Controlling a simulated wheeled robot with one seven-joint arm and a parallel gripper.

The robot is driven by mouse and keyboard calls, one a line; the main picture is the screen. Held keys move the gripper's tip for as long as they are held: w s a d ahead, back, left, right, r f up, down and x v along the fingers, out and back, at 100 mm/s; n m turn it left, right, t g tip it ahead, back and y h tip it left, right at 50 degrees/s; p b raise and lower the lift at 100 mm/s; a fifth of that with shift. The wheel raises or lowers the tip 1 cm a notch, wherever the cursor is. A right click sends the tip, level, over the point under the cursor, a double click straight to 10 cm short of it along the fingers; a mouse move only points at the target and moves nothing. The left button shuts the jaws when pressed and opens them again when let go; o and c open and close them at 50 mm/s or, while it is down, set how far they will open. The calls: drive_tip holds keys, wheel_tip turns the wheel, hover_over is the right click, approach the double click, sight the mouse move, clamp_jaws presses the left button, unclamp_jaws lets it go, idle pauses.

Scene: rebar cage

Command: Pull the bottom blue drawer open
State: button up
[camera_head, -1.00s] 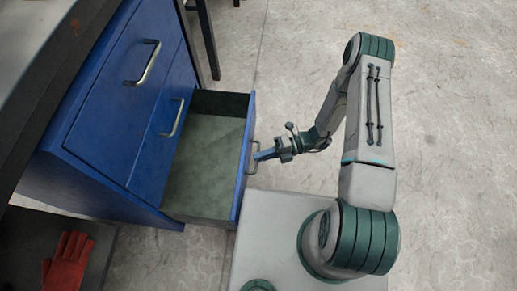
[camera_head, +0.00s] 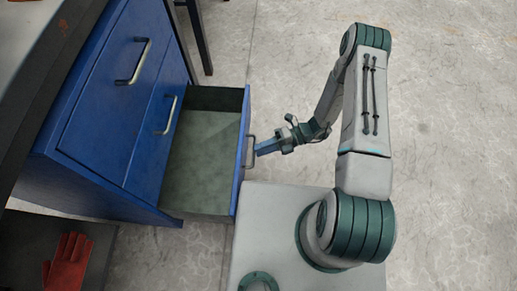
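The blue cabinet (camera_head: 100,185) stands at the left with metal bar handles on its drawer fronts. Its bottom drawer (camera_head: 203,165) is pulled far out, and its grey inside shows empty. The drawer's handle (camera_head: 250,152) is on its blue front at the right. My gripper (camera_head: 259,151) points left at this handle, with its blue fingertips at or just beside it. From this view I cannot tell whether the fingers touch the handle or how far apart they are.
Two upper drawers with handles (camera_head: 140,62) are shut. A red glove (camera_head: 68,262) lies at the lower left. A dark table leg (camera_head: 199,36) stands behind the cabinet. The concrete floor at the right is clear.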

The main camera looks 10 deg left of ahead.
drive_tip(key=p+v, duration=0.2)
drive_tip(key=v, duration=1)
